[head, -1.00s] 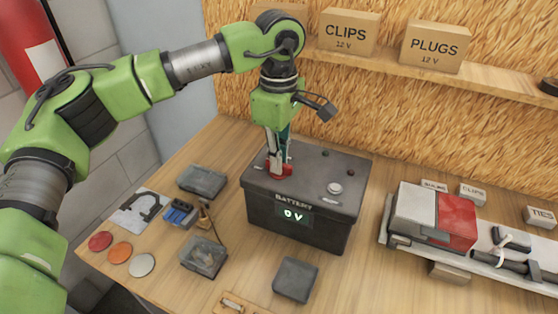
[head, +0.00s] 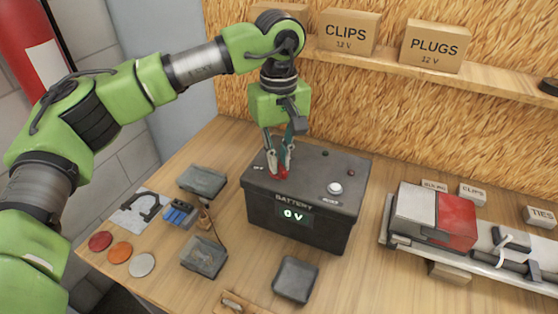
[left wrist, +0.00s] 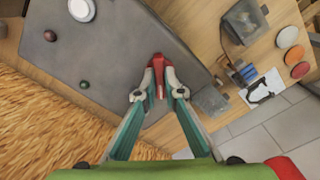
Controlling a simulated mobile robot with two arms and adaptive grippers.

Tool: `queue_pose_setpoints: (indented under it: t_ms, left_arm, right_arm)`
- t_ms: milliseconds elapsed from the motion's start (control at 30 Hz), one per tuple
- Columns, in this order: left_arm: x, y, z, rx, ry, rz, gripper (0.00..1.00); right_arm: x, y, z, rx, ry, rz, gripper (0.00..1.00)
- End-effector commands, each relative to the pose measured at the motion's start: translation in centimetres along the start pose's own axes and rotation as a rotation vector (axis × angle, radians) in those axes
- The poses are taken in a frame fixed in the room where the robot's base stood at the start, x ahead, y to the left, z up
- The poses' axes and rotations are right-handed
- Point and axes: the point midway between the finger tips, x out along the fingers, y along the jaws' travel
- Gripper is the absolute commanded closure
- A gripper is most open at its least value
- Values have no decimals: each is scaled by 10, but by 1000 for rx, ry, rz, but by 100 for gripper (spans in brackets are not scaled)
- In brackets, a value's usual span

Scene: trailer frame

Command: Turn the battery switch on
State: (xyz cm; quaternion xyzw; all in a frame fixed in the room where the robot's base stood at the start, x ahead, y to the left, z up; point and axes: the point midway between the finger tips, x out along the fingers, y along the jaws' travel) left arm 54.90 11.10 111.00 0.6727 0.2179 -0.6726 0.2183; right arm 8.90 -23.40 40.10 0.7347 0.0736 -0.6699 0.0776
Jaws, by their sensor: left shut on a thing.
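The black battery box (head: 335,178) stands on the bench. Its front display (head: 293,215) reads 0 V. The red switch handle (head: 283,175) sits on the left part of the box top. My left gripper (head: 279,168) points down from above with its fingertips at the handle, shut on it. In the left wrist view the red handle (left wrist: 157,62) lies between the tips of my left gripper (left wrist: 158,85). The fingers partly cover the handle and the marks beside it. My right gripper is not in view.
A white round button (head: 335,188) is on the box top, to the right. Left of the box lie dark trays (head: 203,181), blue parts (head: 180,213) and coloured discs (head: 119,252). A red and white unit (head: 435,215) is at the right. A shelf (head: 385,61) with cartons is behind.

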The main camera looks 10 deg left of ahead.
Motion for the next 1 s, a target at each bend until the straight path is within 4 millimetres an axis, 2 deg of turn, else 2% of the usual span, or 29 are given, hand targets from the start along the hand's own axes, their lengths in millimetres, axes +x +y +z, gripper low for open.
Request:
queue_pose_setpoints:
  t_ms: [200, 533, 800, 1000]
  left_arm:
    - [1, 0, 0, 153, 0, -1, 100]
    - [1, 0, 0, 186, 0, -1, 100]
    - [1, 0, 0, 484, -1, -2, 100]
    - [1, 0, 0, 609, -1, -2, 100]
  right_arm:
    - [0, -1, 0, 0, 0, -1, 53]
    - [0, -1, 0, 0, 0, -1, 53]
    - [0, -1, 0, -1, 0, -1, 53]
    - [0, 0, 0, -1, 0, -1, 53]
